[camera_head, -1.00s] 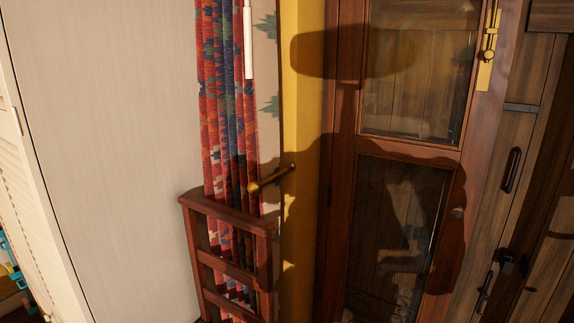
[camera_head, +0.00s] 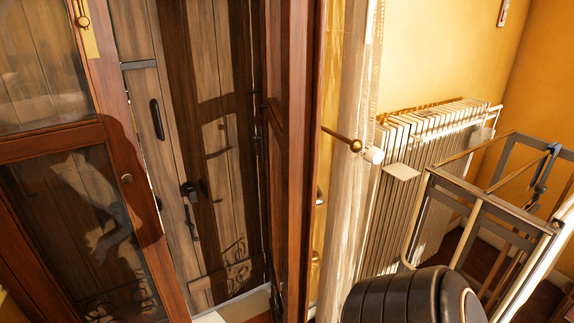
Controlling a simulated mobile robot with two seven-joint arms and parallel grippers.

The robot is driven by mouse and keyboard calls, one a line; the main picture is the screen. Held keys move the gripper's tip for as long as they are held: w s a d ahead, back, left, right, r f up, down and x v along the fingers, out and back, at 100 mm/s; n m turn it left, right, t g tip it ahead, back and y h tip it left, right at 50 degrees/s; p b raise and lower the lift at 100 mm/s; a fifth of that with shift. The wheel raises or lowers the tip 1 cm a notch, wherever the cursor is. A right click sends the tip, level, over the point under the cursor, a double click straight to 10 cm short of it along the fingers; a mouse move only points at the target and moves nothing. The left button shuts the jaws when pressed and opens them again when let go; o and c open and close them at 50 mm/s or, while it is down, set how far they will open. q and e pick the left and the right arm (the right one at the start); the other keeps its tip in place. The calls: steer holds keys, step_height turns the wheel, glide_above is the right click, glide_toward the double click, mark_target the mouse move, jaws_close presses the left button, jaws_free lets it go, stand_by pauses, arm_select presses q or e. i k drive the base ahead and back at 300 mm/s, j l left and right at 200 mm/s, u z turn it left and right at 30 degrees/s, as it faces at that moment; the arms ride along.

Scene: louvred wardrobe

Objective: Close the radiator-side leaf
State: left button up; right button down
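Neither of my grippers is in view. The louvred wardrobe and its leaves are not in the head view now, so I cannot tell how the radiator-side leaf stands. The white ribbed radiator (camera_head: 402,190) is against the yellow wall at right.
A brown glass-paned door leaf (camera_head: 128,222) stands open at left before a dark plank door (camera_head: 215,150). A brass rod (camera_head: 340,138) sticks out beside a pale curtain (camera_head: 350,205). A metal-framed piece (camera_head: 490,205) and a black ribbed rounded object (camera_head: 400,298) crowd the lower right.

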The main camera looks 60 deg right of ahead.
mark_target(293, 35)
steer(key=k+l+z, duration=0.2)
steer(key=l, duration=0.2)
steer(key=k+l+z, duration=0.1)
steer(key=l+z, duration=0.15)
steer(key=l, duration=0.15)
steer(key=k+l+z, duration=0.2)
steer(key=l, duration=0.2)
steer(key=l+z, duration=0.25)
steer(key=l, duration=0.15)
